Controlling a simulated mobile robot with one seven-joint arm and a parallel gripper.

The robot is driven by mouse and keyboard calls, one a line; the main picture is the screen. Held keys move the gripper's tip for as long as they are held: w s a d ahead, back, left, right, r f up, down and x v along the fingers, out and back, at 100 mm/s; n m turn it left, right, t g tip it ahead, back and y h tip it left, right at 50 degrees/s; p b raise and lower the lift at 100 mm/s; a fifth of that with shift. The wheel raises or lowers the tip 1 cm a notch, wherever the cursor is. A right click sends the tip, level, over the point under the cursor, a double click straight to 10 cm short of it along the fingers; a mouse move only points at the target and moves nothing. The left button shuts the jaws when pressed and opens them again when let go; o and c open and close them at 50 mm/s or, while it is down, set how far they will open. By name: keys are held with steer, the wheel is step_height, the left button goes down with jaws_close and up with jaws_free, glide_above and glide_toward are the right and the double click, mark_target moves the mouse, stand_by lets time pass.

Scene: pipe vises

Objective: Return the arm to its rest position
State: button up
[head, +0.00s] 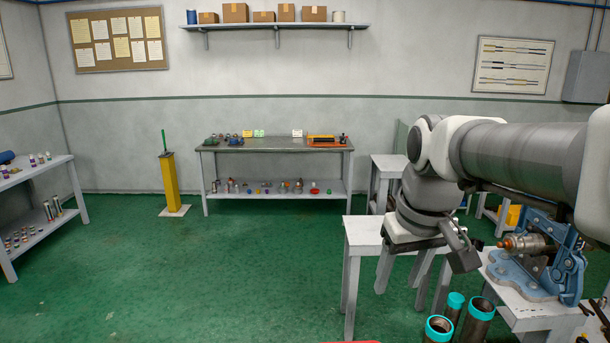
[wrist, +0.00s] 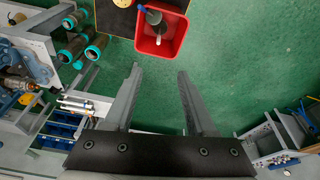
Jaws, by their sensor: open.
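My arm comes in from the right side of the head view, bent at the elbow. My gripper (head: 462,250) hangs at its end, pointing down, left of the blue vise. In the wrist view my gripper (wrist: 159,72) has its two fingers spread apart, with only green floor between them. The blue pipe vise (head: 530,288) stands on a grey bench at the right, with a brown and metal pipe piece (head: 524,243) in it. The vise also shows at the left edge of the wrist view (wrist: 38,68). My gripper touches nothing that I can see.
Several teal-ended pipes (head: 478,318) stand by the vise bench. A red bin (wrist: 177,31) with a dark object inside lies beyond my fingertips. Grey stands (head: 362,232) are behind my gripper. A back workbench (head: 250,146) holds small parts. The green floor at centre is clear.

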steer(key=s+f+m+t, duration=0.2)
steer(key=s+f, duration=0.3)
steer(key=s, duration=0.7)
steer(key=shift+s+t+b, duration=0.25)
steer(key=shift+t+b, duration=0.05)
steer(key=shift+b, duration=0.05)
steer(key=shift+a+f, duration=0.1)
stand_by(0.8)
